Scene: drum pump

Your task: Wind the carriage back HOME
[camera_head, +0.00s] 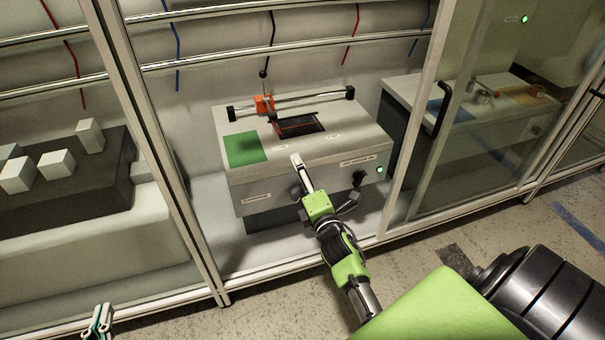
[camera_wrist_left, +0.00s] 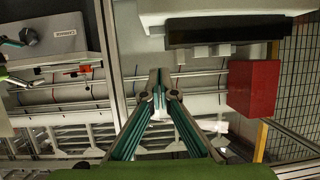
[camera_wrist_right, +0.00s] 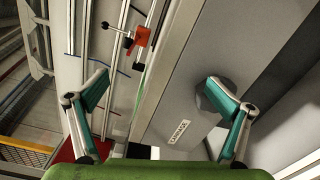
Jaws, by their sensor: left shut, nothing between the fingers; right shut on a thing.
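The orange carriage (camera_head: 263,105) sits on the rail (camera_head: 312,98) on top of the grey unit, left of the rail's middle. It also shows in the right wrist view (camera_wrist_right: 141,36). A label reading CARRIAGE (camera_head: 257,197) is on the unit's front. My right gripper (camera_head: 322,188) is at that front; its fingers (camera_wrist_right: 158,80) stand well apart. One finger overlaps a grey round knob (camera_wrist_right: 224,90), which I take as the thing held; the contact itself is hidden. My left gripper (camera_head: 101,320) is shut and empty, low at the left, away from the unit; its fingertips (camera_wrist_left: 160,80) meet.
A green pad (camera_head: 245,148) and a dark opening (camera_head: 300,126) are on the unit's top. Frame posts (camera_head: 160,150) stand left. A glass door (camera_head: 470,110) stands right.

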